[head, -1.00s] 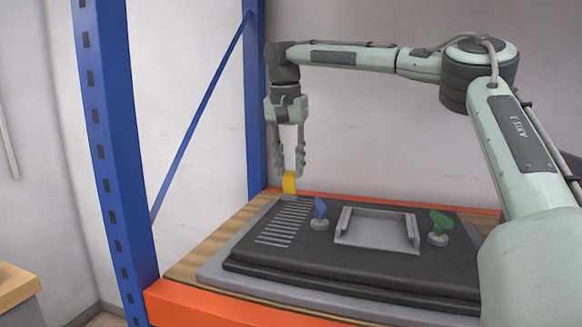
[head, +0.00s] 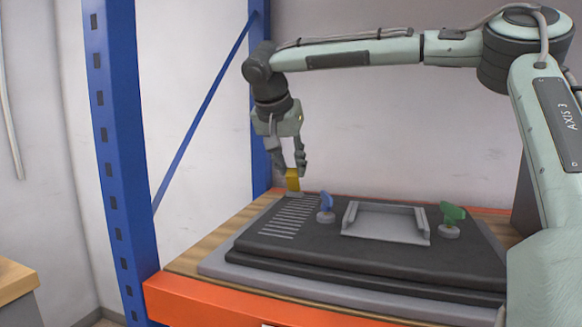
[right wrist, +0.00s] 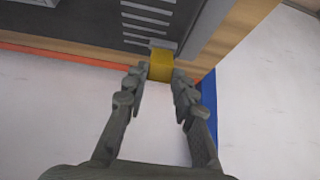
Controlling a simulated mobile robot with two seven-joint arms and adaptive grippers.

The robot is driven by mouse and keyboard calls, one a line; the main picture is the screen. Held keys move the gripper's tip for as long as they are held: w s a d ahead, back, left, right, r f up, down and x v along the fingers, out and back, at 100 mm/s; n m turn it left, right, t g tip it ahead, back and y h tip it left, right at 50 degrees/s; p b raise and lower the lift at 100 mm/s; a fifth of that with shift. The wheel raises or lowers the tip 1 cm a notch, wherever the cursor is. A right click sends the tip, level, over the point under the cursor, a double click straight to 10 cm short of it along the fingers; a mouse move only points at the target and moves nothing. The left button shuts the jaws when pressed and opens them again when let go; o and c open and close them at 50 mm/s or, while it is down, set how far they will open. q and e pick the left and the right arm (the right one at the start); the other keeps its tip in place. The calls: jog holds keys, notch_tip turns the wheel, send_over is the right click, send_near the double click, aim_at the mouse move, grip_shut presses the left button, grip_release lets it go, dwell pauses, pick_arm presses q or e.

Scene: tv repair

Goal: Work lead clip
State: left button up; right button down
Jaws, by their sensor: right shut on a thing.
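The yellow clip (head: 293,182) stands upright at the far left corner of the black panel (head: 330,258), beside its row of grey slots. It also shows in the right wrist view (right wrist: 161,66), between the fingertips. My right gripper (head: 292,170) reaches down from above and is shut on the yellow clip; in the right wrist view its fingers (right wrist: 159,75) lie on both sides of it. A blue clip (head: 326,203) and a green clip (head: 452,214) stand on round grey bases on the panel. My left gripper is not in view.
A grey open-topped bracket (head: 386,238) sits in the middle of the panel. The panel lies on a wooden shelf with an orange front beam (head: 250,305). A blue rack post (head: 118,150) rises at the left, and a second blue post (head: 262,100) stands behind my gripper.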

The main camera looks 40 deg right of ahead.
jog(key=c, duration=1.2)
grip_release()
jog(key=v, duration=1.2)
jog(key=shift+s, duration=0.1)
